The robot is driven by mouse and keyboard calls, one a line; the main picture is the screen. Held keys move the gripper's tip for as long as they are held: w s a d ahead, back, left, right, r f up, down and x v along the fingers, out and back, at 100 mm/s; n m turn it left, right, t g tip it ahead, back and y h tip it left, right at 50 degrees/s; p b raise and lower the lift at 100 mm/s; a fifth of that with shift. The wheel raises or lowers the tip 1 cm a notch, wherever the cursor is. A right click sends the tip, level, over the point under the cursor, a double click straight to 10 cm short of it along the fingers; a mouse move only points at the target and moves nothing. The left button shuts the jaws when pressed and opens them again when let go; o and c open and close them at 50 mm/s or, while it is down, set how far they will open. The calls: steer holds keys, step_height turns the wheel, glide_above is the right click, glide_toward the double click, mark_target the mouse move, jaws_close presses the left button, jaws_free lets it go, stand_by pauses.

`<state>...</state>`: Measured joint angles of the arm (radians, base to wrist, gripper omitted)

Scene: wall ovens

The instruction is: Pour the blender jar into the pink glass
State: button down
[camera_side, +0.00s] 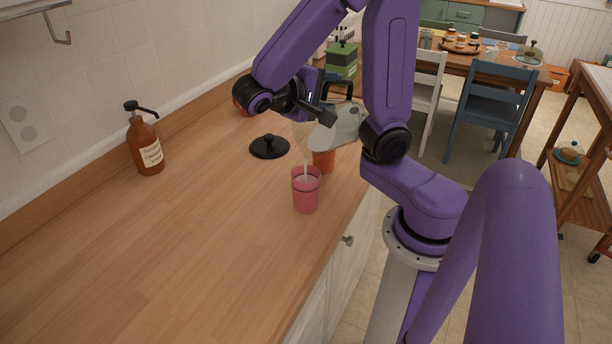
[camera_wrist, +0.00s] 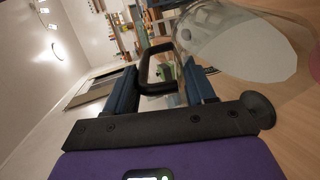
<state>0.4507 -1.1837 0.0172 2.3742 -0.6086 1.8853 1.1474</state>
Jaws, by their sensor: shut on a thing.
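The clear blender jar (camera_side: 338,128) is tipped steeply over the counter, with pale liquid inside. My gripper (camera_side: 318,100) is shut on its black handle; the wrist view shows the handle (camera_wrist: 147,72) between my two fingers (camera_wrist: 165,88). The jar's see-through wall and white contents (camera_wrist: 235,50) fill the upper right there. The pink glass (camera_side: 306,193) stands upright on the counter, below and slightly left of the jar. A thin pale stream (camera_side: 306,170) runs down from the jar's low edge into the glass. The level inside the glass is hard to tell.
An orange glass (camera_side: 324,162) stands close behind the pink glass, under the jar. A black round lid (camera_side: 269,148) lies to the left. A brown pump bottle (camera_side: 145,145) stands by the wall. A green box (camera_side: 341,62) is farther back. The front counter is clear.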

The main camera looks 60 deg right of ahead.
stand_by(0.3)
